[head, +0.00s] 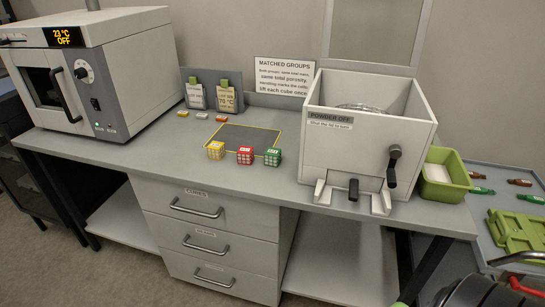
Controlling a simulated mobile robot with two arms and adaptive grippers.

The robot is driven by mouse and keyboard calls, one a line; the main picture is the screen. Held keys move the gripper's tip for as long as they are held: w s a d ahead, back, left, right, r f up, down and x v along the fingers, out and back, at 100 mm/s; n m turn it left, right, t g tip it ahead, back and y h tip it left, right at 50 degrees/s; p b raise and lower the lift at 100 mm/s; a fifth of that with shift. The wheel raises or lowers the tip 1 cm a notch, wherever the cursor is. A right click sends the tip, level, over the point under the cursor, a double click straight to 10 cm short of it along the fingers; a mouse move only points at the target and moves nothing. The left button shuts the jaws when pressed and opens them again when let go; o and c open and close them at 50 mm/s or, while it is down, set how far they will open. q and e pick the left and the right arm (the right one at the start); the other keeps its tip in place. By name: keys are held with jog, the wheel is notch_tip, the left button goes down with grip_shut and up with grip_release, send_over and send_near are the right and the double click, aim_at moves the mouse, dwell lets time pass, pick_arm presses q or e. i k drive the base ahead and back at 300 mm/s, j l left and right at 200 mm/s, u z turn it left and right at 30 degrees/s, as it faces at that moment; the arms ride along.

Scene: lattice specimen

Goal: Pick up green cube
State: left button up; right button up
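The green cube (273,156) is a small lattice block with a pale label or grid on its face. It sits on the grey bench at the right end of a row of three, at the front edge of a dark yellow-outlined mat (243,138). A red cube (245,155) is just to its left, and a yellow cube (215,150) is further left. The cubes stand apart, with small gaps. Neither of my grippers shows in the head view.
A white box marked "POWDER OFF" (335,150) with a crank stands right of the cubes. An oven (100,70) stands at the left. A green bin (447,176) is at the right. Small coloured pieces lie behind the yellow cube. The bench front is clear.

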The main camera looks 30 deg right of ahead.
aim_at(272, 155)
jog(key=i+j, duration=0.1)
jog(key=i, duration=0.25)
jog(key=i+j, duration=0.15)
jog(key=i, duration=0.2)
jog(key=i+z, duration=0.15)
jog(key=z, duration=0.3)
jog(key=i+j+z, duration=0.1)
jog(key=z, duration=0.3)
jog(key=i+j+z, duration=0.1)
jog(key=z, duration=0.35)
jog(key=j, duration=0.1)
